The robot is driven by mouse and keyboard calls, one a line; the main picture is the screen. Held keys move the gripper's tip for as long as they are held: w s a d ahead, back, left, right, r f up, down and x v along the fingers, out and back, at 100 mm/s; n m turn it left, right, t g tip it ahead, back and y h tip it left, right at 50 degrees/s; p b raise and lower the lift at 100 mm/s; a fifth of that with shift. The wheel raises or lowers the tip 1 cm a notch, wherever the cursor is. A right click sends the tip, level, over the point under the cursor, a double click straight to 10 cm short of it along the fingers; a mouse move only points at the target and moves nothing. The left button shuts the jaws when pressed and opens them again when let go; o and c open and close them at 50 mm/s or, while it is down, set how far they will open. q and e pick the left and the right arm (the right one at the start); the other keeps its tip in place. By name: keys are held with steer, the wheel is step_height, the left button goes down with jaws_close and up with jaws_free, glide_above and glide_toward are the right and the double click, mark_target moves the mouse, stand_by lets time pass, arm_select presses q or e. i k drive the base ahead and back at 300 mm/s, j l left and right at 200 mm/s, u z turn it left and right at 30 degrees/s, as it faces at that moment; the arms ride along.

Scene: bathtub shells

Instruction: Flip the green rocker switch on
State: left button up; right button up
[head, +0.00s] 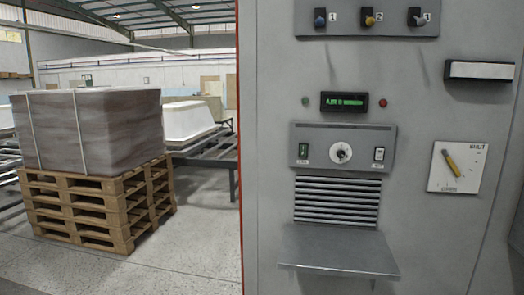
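The green rocker switch (304,151) is small and sits at the left end of the grey control panel (325,133) on the machine cabinet. Whether it is on or off is too small to tell. A white dial knob (341,152) is in the panel's middle, and a white rocker switch (379,154) is at its right end. Neither of my grippers shows in the head view.
A metal shelf (338,250) juts out below the vent slats (337,201). A handle (480,70) and a yellow lever (451,163) are on the right. Wrapped goods (88,130) on stacked pallets (95,215) stand left, with open floor before the cabinet's left edge.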

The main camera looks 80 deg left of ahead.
mark_target(303, 147)
steer(key=u, duration=2.25)
steer(key=k+u, duration=0.2)
steer(key=k+j, duration=0.1)
steer(key=j+z, duration=0.25)
steer(key=j, duration=0.55)
steer(key=j+z, duration=0.3)
steer(key=j, duration=0.55)
steer(key=i+j+u, duration=0.1)
steer(key=i+j, duration=0.2)
steer(key=i, duration=0.2)
steer(key=i+j+u, duration=0.1)
steer(key=i, duration=0.35)
steer(key=i+j+u, duration=0.1)
steer(key=i+j, duration=0.2)
steer(key=i, duration=0.25)
steer(key=i+j, duration=0.2)
steer(key=i, duration=0.3)
steer(key=u, duration=0.05)
